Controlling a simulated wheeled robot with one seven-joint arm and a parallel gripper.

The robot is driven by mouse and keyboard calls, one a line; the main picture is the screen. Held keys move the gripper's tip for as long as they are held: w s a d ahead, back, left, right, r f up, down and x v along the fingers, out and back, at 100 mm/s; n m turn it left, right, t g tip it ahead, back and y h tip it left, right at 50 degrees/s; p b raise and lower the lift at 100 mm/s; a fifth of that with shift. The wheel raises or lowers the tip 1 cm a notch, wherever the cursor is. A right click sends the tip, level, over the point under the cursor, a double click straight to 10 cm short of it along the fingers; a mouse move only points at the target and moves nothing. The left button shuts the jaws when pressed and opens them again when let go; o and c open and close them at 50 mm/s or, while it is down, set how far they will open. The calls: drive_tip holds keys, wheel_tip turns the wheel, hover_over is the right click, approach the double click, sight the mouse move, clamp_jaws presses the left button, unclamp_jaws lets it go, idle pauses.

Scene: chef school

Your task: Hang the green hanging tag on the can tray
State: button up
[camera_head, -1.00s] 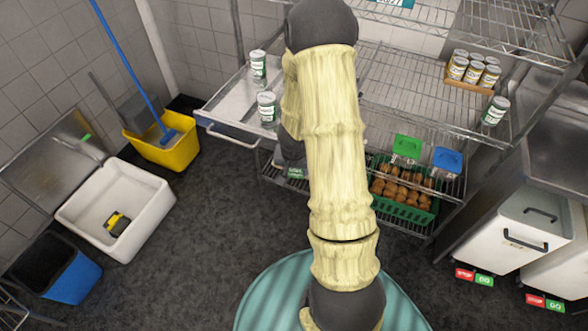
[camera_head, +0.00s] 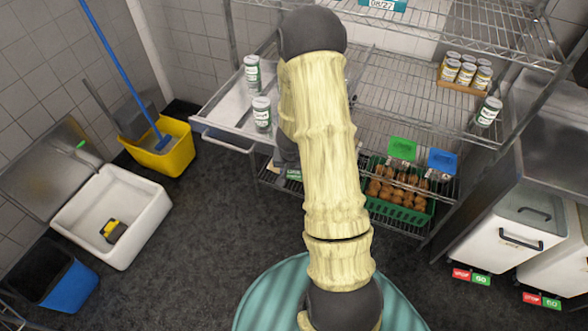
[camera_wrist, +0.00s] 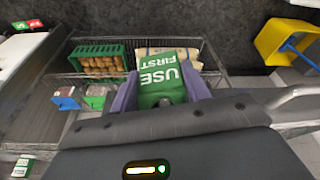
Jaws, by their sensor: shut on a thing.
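My gripper (camera_wrist: 163,92) is shut on a green tag (camera_wrist: 158,79) with white "USE FIRST" lettering, upside down in the wrist view. The purple fingers stand on either side of it. In the head view my arm covers most of the gripper. The can tray (camera_head: 462,89) is a low orange-brown tray with several small white-lidded cans. It sits on the wire shelf at the upper right of the head view. The gripper and the tag are well apart from the tray.
A green crate of brown items (camera_head: 432,212) sits on the lower wire shelf, near a green panel (camera_head: 402,148) and a blue panel (camera_head: 442,158). A single can (camera_head: 488,112) stands right of the tray. Two cans stand on the left metal counter (camera_head: 226,118). The middle shelf is mostly bare.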

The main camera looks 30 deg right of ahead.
drive_tip(key=o, duration=1)
drive_tip(key=shift+r, duration=0.1)
drive_tip(key=p+v, duration=0.8)
drive_tip(key=v, duration=0.9)
drive_tip(key=shift+s+a+r, duration=0.1)
